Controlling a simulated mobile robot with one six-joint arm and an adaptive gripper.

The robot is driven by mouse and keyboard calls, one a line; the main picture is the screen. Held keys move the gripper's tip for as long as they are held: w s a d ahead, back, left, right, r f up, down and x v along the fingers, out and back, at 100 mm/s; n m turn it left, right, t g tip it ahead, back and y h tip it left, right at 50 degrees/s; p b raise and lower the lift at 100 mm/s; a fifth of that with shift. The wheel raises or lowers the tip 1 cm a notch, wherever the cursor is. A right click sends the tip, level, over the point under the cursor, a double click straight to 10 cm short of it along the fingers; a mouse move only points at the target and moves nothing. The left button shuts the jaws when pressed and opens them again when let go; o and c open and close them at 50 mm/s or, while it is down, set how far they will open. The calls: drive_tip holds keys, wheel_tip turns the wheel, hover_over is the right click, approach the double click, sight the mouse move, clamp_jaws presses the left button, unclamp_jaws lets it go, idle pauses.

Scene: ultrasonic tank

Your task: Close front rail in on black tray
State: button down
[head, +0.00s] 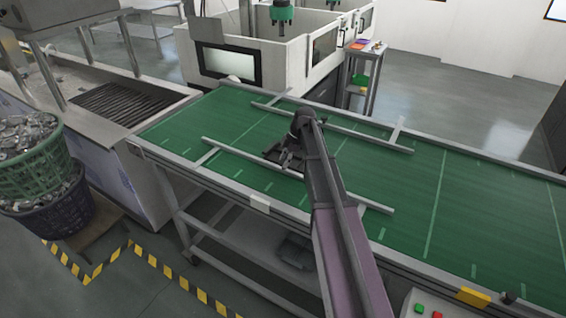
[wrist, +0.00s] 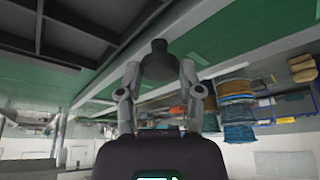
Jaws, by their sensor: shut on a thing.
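The front rail (head: 238,153) is a thin grey bar along the near side of the green belt. Its middle passes by my gripper (head: 286,160), and its right end comes out beyond my arm. In the wrist view my gripper (wrist: 160,82) is shut on a dark rounded knob (wrist: 159,62). A pale bar (wrist: 212,72) runs behind the knob. A black, ribbed frame (wrist: 85,38), which looks like the black tray, lies over green at the upper left. In the head view I cannot separate the tray from the dark gripper, and the knob is hidden.
The back rail (head: 335,128) crosses the far side of the green belt (head: 455,185). The belt's right part is clear. A white machine (head: 228,64) stands behind. Baskets of metal parts (head: 32,150) stand at the left. A button box (head: 428,308) sits at the near edge.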

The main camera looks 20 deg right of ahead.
drive_tip(key=shift+c, duration=1.3)
unclamp_jaws()
drive_tip(key=shift+w+d+f, duration=0.1)
drive_tip(key=shift+w+d, duration=0.1)
drive_tip(key=shift+w, duration=0.05)
drive_tip(key=shift+s+a, duration=0.25)
drive_tip(key=s+a, duration=0.5)
drive_tip(key=s+a+r+p, duration=0.1)
drive_tip(key=s+a, duration=0.1)
drive_tip(key=a, duration=0.1)
drive_tip(key=shift+s, duration=0.25)
drive_tip(key=p+v, duration=1.2)
drive_tip(key=v, duration=0.1)
drive_tip(key=a+f+n+t+h+b, duration=0.2)
drive_tip(key=a+f+n+h+b, duration=0.2)
drive_tip(key=a, duration=0.9)
drive_tip(key=a+f+n+t+h+b, duration=0.2)
drive_tip(key=a+f+b, duration=0.5)
drive_tip(key=a, duration=0.6)
drive_tip(key=shift+s+f+n+t+h+b, duration=0.2)
drive_tip(key=shift+s+n+t+h+b, duration=0.25)
drive_tip(key=shift+n+h+b, duration=0.4)
drive_tip(key=shift+s, duration=0.1)
